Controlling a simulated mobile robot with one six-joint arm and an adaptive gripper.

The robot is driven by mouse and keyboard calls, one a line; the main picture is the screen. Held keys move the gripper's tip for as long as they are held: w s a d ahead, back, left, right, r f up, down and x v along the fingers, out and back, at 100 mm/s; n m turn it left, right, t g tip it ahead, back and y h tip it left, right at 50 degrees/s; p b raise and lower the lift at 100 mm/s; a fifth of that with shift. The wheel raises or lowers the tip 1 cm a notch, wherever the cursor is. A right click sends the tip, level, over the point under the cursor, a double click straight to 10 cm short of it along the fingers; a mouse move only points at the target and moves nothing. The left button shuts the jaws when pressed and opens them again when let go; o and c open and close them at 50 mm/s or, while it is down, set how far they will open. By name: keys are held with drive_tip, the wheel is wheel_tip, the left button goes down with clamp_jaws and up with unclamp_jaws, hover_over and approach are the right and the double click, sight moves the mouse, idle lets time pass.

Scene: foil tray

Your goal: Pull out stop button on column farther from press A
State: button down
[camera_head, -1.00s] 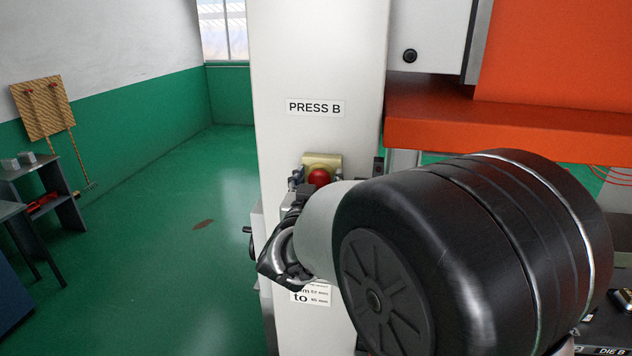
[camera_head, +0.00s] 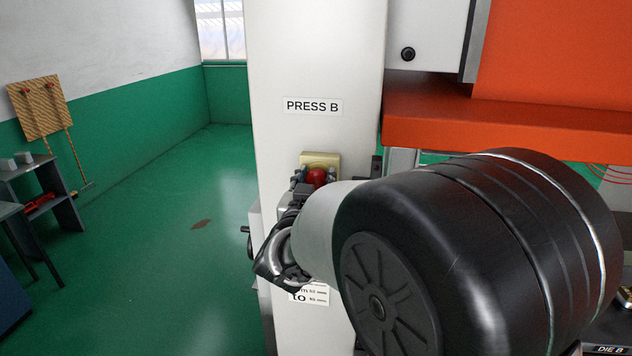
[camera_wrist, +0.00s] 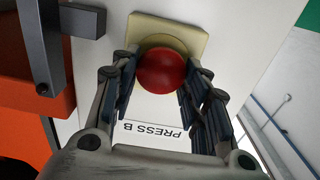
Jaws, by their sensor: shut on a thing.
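The red stop button (camera_head: 316,177) sits on a yellow box (camera_head: 320,160) on the white column (camera_head: 320,60) labelled PRESS B. In the wrist view the round red button (camera_wrist: 162,71) stands out from its yellow plate (camera_wrist: 200,37). My gripper (camera_wrist: 165,85) has one finger on each side of the button and is shut on it. In the head view my gripper (camera_head: 312,183) is mostly hidden behind my arm, with only parts of the fingers showing beside the button.
An orange press part (camera_head: 480,125) juts out right of the column. A dark bracket (camera_wrist: 40,50) lies close to the gripper in the wrist view. A small handle (camera_head: 246,230) sticks out at the column's left. Green floor (camera_head: 150,270) is open at left.

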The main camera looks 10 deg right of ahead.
drive_tip(key=shift+s+a+f, duration=0.1)
drive_tip(key=shift+s+a, duration=0.1)
drive_tip(key=shift+s, duration=0.2)
drive_tip(key=c, duration=1.3)
unclamp_jaws()
drive_tip(key=shift+c, duration=0.2)
drive_tip(key=shift+o, duration=1.3)
drive_tip(key=shift+s, duration=0.15)
drive_tip(key=shift+o, duration=0.7)
drive_tip(key=v, duration=1.2)
